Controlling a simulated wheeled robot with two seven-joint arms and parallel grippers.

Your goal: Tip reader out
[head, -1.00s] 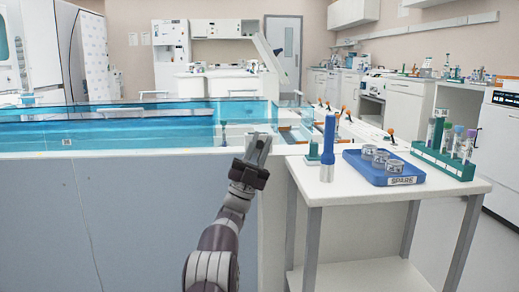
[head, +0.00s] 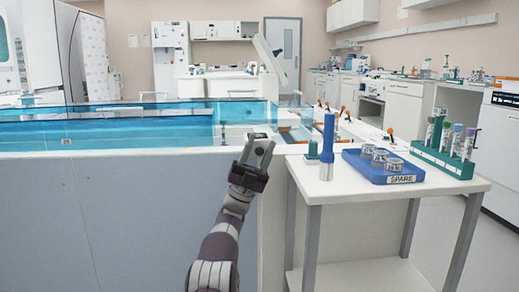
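My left gripper (head: 258,149) is raised in front of the near wall of the blue-water tank (head: 120,132), left of the small white table (head: 345,197). No object shows in it, and I cannot tell whether its fingers are apart. A blue upright cylinder with a whitish lower part (head: 327,148) stands on the table, to the right of the gripper and apart from it. I cannot tell which thing is the reader. My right gripper is not in view.
On the table, a blue tray marked SPARE (head: 404,180) holds several clear round pieces. A green rack (head: 440,162) with several capped tubes stands at its right. A small teal-based piece (head: 312,152) is by the cylinder.

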